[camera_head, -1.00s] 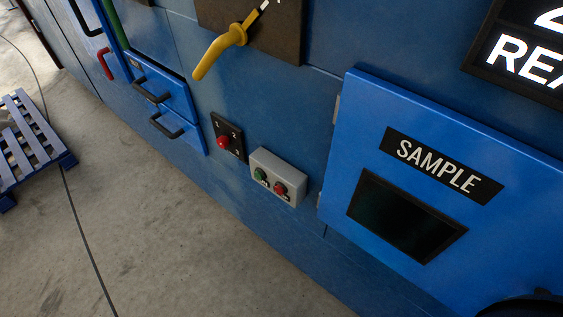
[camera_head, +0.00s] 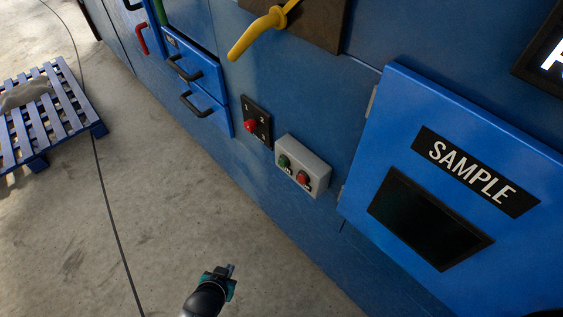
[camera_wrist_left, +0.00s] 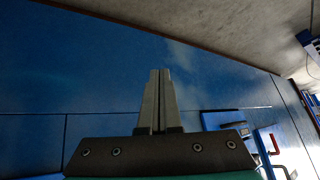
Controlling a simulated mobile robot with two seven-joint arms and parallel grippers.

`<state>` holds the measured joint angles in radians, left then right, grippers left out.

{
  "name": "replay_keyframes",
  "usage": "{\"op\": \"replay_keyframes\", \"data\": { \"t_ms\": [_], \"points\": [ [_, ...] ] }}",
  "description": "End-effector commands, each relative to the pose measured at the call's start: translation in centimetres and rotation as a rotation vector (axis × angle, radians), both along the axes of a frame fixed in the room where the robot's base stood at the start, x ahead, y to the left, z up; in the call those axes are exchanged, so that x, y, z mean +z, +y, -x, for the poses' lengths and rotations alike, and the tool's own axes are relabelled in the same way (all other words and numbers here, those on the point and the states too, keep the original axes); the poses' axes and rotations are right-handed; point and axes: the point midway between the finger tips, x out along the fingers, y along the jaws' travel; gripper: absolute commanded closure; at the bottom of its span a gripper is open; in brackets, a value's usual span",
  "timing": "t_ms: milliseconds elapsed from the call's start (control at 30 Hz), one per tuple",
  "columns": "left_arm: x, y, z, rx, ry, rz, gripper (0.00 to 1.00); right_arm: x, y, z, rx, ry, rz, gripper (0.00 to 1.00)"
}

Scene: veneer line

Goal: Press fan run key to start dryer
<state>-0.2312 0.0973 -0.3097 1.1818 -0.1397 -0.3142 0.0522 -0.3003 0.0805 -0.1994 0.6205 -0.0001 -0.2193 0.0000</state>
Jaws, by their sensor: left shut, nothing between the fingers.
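A grey key box (camera_head: 309,157) with a green key (camera_head: 284,161) and a red key (camera_head: 302,177) is mounted on the blue machine wall. The small lettering by the keys is too small to read. My left gripper (camera_head: 231,268) is low in the head view, below and left of the box, apart from it and in front of the floor. In the left wrist view its two fingers (camera_wrist_left: 159,72) are together with nothing between them. The key box does not show in the wrist view. My right gripper is not in view.
A red knob (camera_head: 250,125) on a black plate marked 1, 2, 3 sits left of the box. A yellow lever (camera_head: 257,32) is above. A blue SAMPLE door (camera_head: 400,105) is at right. A blue pallet (camera_head: 62,130) stands on the floor at left.

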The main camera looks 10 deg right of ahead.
Motion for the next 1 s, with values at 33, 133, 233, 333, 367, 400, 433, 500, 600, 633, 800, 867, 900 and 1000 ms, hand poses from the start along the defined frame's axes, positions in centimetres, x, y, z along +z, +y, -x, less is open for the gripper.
{"op": "replay_keyframes", "data": {
  "t_ms": [33,133,233,333,367,400,433,500,600,633,800,867,900,1000],
  "points": [
    [2.6,-1.2,-2.7,-0.02,-0.073,0.011,1.0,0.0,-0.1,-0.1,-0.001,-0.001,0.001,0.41],
    [7.5,-3.1,-6.7,-0.05,-0.194,0.029,1.0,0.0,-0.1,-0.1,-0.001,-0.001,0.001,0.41],
    [12.0,-4.7,-9.4,-0.073,-0.297,0.045,1.0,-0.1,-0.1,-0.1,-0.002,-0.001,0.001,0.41],
    [15.5,-5.8,-11.2,-0.088,-0.374,0.059,1.0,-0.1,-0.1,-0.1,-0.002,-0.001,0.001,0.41],
    [16.3,-6.1,-11.5,-0.092,-0.391,0.061,1.0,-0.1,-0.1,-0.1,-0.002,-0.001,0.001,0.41],
    [17.3,-6.4,-11.9,-0.095,-0.41,0.065,1.0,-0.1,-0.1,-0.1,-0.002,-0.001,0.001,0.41],
    [17.8,-6.5,-12.1,-0.098,-0.422,0.067,1.0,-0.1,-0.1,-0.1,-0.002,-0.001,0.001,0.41],
    [18.7,-6.8,-12.4,-0.101,-0.44,0.07,1.0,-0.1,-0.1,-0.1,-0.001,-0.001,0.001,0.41],
    [19.1,-6.9,-12.6,-0.102,-0.45,0.073,1.0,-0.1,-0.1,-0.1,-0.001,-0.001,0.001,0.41],
    [19.2,-6.9,-12.6,-0.102,-0.45,0.073,1.0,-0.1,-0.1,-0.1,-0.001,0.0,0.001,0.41],
    [19.1,-6.9,-12.5,-0.102,-0.449,0.072,1.0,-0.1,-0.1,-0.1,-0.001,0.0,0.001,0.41],
    [19.1,-6.9,-12.6,-0.102,-0.449,0.072,1.0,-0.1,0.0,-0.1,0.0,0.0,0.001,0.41],
    [19.1,-6.9,-12.6,-0.102,-0.449,0.072,1.0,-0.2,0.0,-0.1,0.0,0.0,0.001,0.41],
    [19.0,-7.3,-12.8,-0.101,-0.448,0.073,1.0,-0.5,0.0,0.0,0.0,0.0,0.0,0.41]
  ]
}}
